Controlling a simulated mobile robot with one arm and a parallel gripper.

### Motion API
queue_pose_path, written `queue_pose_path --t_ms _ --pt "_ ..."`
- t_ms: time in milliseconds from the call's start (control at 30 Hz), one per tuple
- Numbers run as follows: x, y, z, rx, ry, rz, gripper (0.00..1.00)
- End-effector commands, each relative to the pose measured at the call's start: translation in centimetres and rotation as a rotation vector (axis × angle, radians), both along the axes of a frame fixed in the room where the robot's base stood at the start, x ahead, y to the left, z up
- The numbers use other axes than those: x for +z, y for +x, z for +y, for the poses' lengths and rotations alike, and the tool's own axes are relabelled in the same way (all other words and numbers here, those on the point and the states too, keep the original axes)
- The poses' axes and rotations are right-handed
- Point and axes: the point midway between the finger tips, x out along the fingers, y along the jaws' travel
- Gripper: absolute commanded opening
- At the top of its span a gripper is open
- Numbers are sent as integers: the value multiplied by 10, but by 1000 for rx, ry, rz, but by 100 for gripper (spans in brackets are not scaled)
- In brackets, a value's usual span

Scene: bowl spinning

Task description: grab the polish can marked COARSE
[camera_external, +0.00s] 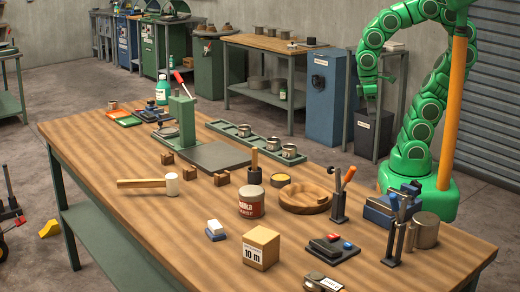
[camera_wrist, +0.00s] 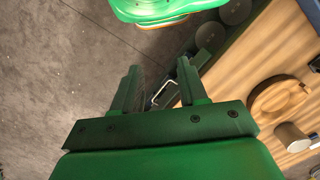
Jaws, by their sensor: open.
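My gripper (camera_wrist: 159,72) is open and empty in the wrist view. In the external view my arm curls down behind the bench, away from the cans. Grey round shapes (camera_wrist: 204,58) lie right of the fingers, unidentified.
The workbench (camera_external: 110,185) also holds a green press (camera_external: 182,115), a mallet (camera_external: 150,183), a round wooden dish (camera_external: 305,197), a cardboard box (camera_external: 261,247) and a lever tool (camera_external: 340,200). A blue cabinet (camera_external: 325,98) stands behind. Floor shows under my gripper.

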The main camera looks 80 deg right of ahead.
Motion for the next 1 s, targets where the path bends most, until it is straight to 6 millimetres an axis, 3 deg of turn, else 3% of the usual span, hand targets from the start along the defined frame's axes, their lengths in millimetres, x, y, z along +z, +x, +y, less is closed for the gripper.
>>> queue_pose_path --t_ms 233,600,867,1000 --pt "0 0 0 0 0 0 44" --pt "0 0 0 0 0 0 100" --pt "-1 1 4 0 11 3 100" --pt "-6 8 33 -6 102 20 100"
